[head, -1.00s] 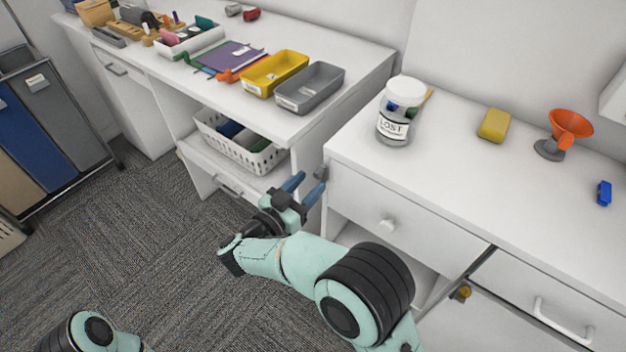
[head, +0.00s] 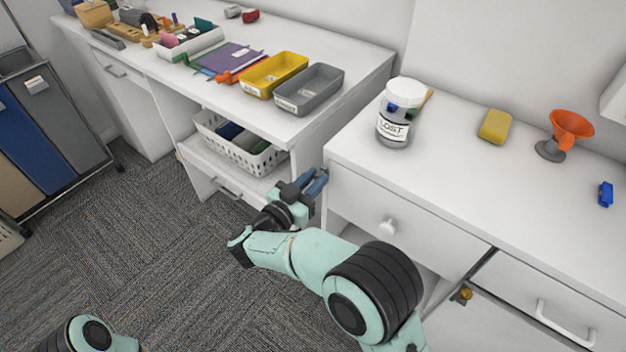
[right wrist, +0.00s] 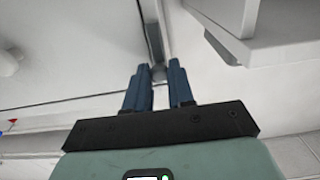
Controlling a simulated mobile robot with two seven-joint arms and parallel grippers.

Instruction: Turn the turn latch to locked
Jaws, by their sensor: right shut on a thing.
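The turn latch (right wrist: 158,73) is a small grey knob at the cabinet's left front edge. In the right wrist view it shows between the fingertips; in the head view my fingers mostly hide it. My right gripper (head: 318,180) has blue fingers and is shut on the latch. In the right wrist view the fingers (right wrist: 158,78) stand on both sides of it. The latch's exact turn angle cannot be told. My left gripper is out of view; only part of my left arm shows at the bottom left.
The right cabinet (head: 455,150) carries a LOST jar (head: 397,118), a yellow block (head: 495,126) and an orange funnel (head: 571,128). A drawer knob (head: 388,226) and a brass knob (head: 464,294) stick out of its front. A white basket (head: 255,160) sits on the left desk's shelf.

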